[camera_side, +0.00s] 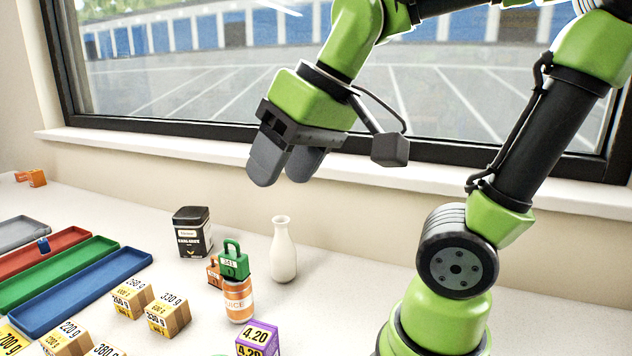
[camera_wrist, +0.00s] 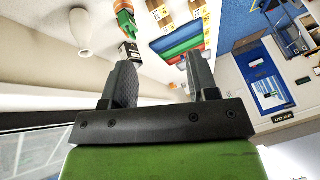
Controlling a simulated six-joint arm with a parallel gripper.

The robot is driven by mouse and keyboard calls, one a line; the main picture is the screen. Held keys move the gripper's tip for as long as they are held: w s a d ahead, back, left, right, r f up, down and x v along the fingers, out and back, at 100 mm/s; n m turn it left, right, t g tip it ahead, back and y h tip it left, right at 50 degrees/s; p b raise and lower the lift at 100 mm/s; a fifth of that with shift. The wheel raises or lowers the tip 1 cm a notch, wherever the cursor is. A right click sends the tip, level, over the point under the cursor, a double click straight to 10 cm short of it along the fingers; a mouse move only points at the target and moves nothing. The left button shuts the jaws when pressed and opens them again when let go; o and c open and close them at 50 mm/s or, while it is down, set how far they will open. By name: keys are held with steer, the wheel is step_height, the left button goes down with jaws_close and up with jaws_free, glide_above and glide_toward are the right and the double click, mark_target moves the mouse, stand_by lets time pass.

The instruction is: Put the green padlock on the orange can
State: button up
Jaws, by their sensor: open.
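The green padlock (camera_side: 234,264) sits upright on top of the orange can (camera_side: 238,302) in the side view, shackle up. In the wrist view the green padlock (camera_wrist: 127,24) and orange can (camera_wrist: 121,5) show small at the top edge. My gripper (camera_side: 286,172) is open and empty, high above the table and well clear of the padlock and can. Its two fingers (camera_wrist: 160,80) stand apart in the wrist view with nothing between them.
An orange padlock (camera_side: 213,272) is partly hidden behind the can. A black tin (camera_side: 192,232) and a white vase (camera_side: 283,250) stand close by. Several labelled boxes (camera_side: 168,314) and coloured trays (camera_side: 85,290) lie left; a purple box (camera_side: 257,338) is in front.

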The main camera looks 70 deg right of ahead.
steer(key=shift+m+t+y, duration=0.3)
steer(key=shift+m+t, duration=0.2)
steer(key=shift+t, duration=0.3)
steer(key=s, duration=0.1)
steer(key=s+f, duration=0.1)
steer(key=s, duration=0.1)
steer(key=s+a, duration=0.1)
steer(key=shift+s+f, duration=0.15)
steer(key=shift+s, duration=0.1)
